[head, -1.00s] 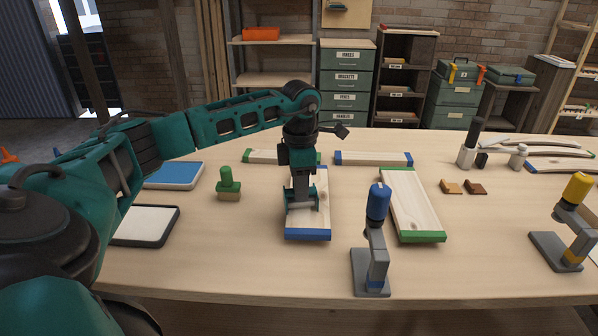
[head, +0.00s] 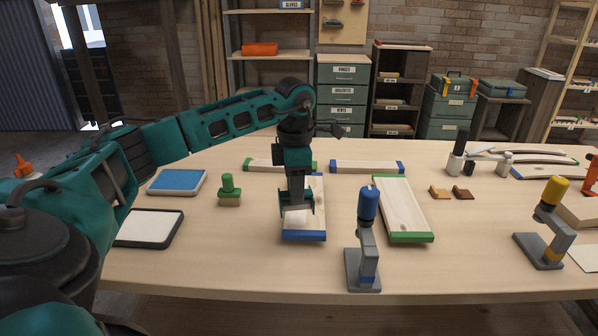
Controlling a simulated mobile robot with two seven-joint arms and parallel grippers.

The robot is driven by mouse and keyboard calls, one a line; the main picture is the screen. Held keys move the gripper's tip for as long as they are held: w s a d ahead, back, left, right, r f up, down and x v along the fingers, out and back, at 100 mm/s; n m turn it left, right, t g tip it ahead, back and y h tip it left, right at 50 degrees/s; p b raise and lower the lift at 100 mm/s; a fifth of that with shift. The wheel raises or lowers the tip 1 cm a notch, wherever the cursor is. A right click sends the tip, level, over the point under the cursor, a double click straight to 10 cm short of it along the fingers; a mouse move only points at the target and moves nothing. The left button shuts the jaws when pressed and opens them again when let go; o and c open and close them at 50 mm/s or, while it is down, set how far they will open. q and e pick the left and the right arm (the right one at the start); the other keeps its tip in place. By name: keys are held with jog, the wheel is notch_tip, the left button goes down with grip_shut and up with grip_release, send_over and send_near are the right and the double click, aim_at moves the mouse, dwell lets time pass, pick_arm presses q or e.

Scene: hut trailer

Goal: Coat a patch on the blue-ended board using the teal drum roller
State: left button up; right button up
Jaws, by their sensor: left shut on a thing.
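The blue-ended board (head: 316,228) lies lengthwise on the bench, its blue end toward me. My left gripper (head: 294,184) points down above the board and is shut on a roller. The roller's pale drum (head: 297,218) sits at the board's near part, close to the blue end. Its teal frame is dark and partly merged with the gripper, so I cannot tell whether the drum touches the wood. The gripper and roller hide part of the board, and no coated patch is clear on what shows. My right gripper is not in view.
A blue pad tray (head: 177,181) and a white one (head: 148,228) lie at left, near a green-handled block (head: 229,191). A blue-handled tool (head: 367,235) stands close at front right. Green-ended (head: 402,210) and blue-ended (head: 367,166) boards lie around.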

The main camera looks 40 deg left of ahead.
pick_arm(q)
jog(key=shift+r, duration=1.85)
